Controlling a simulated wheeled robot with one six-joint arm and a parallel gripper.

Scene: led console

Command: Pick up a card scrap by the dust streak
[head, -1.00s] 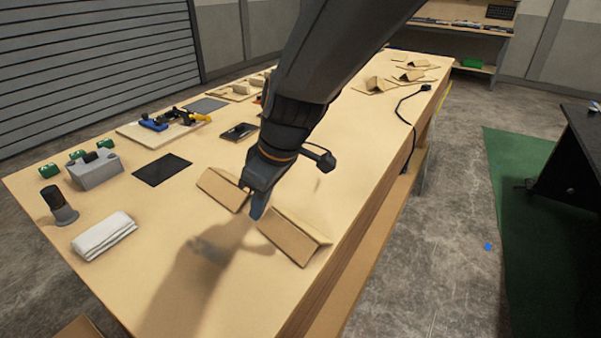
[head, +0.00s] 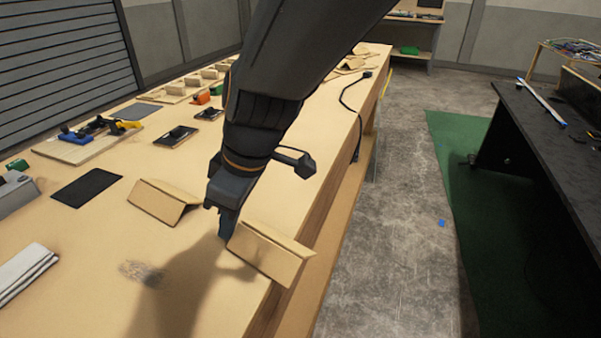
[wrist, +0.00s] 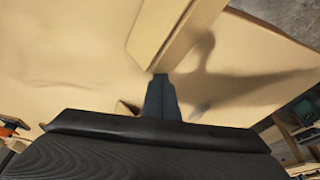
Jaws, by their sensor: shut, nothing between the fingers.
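The dust streak (head: 140,273) is a grey smudge on the bench top, to the lower left of my gripper. Two folded tan card scraps lie near it: one card scrap (head: 162,201) is behind the streak, and another card scrap (head: 268,254) is to its right by the bench's front edge. My gripper (head: 227,234) points down, shut and empty, at the left end of the right-hand scrap. In the wrist view the gripper tip (wrist: 160,80) overlaps the end of a card scrap (wrist: 178,30); I cannot tell whether they touch.
The wooden bench (head: 80,245) has a black mat (head: 86,187), a white folded cloth (head: 25,272) and a blue-and-yellow tool (head: 98,128) on the left. A black cable (head: 350,100) runs along the right edge. A dark table (head: 545,170) stands at right.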

